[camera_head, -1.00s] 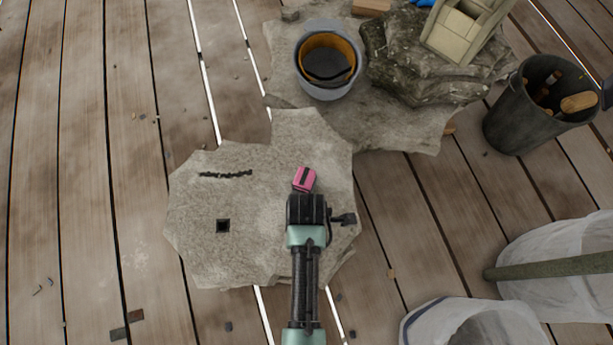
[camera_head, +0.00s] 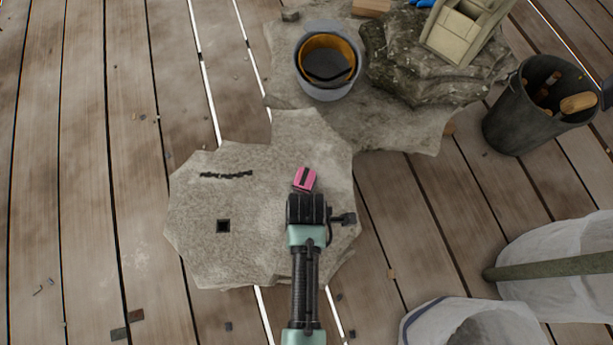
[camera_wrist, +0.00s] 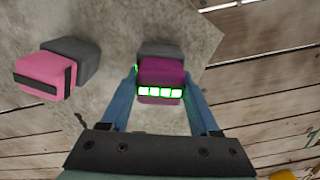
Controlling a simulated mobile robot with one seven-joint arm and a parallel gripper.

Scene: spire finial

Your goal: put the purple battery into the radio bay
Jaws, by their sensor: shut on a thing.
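My gripper (camera_wrist: 163,82) has its two blue fingers on either side of a purple battery (camera_wrist: 162,73) and is shut on it. The battery has a row of lit green-white marks across it, and a grey part shows behind it. In the head view my gripper (camera_head: 306,196) is over the right side of a stone slab, and the purple battery is hidden there. I cannot make out a radio bay for certain. A small dark square recess (camera_head: 223,226) is in the slab, left of my gripper.
A pink block with a dark stripe (camera_wrist: 46,74) lies beside my gripper; it also shows in the head view (camera_head: 305,179). A dark crack (camera_head: 226,175) marks the slab (camera_head: 262,215). A grey bucket (camera_head: 327,92), rocks and a dark bin (camera_head: 520,120) stand beyond.

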